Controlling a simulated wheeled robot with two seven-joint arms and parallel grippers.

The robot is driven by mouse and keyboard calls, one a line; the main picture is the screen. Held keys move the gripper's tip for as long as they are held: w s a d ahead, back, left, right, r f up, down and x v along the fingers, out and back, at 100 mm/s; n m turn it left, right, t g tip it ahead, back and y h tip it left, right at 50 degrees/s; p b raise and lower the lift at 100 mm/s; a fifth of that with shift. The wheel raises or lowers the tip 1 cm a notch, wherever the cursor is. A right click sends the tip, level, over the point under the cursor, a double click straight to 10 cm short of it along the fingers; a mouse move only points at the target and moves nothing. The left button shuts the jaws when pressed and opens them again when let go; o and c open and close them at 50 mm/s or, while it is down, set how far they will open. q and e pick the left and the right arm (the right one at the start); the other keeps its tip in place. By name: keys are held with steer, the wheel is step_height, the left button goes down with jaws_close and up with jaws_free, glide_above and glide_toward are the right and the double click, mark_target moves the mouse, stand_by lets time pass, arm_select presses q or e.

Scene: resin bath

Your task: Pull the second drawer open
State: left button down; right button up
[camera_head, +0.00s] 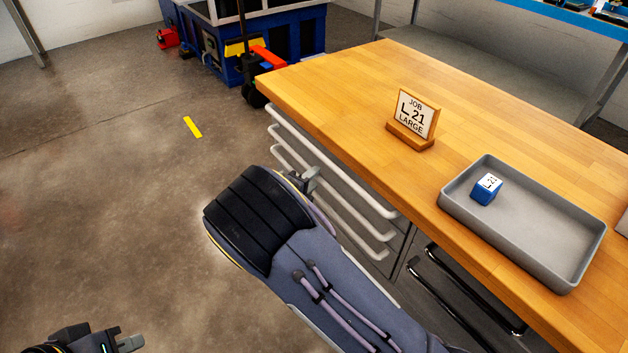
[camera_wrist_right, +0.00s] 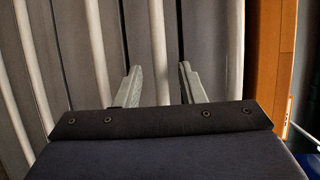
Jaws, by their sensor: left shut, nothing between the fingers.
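The drawer unit under the wooden bench top has several long pale bar handles, and its drawers look closed. The top handle (camera_head: 345,172) and the second handle (camera_head: 290,157) show in the head view. My right gripper (camera_head: 308,181) is at the drawer fronts, partly hidden by its own wrist. In the right wrist view my right gripper (camera_wrist_right: 158,84) is open. The second handle (camera_wrist_right: 158,45), counting from the wooden top, lines up between its fingers; I cannot tell how deep it sits. My left gripper (camera_head: 130,343) is shut and empty, low at the left, away from the drawers.
Black bar handles (camera_head: 465,290) are right of the drawers. The floor at left is clear.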

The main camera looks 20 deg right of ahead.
steer(key=shift+w+d+f, duration=0.1)
steer(key=shift+w+d, duration=0.35)
steer(key=shift+d, duration=0.05)
jaws_close()
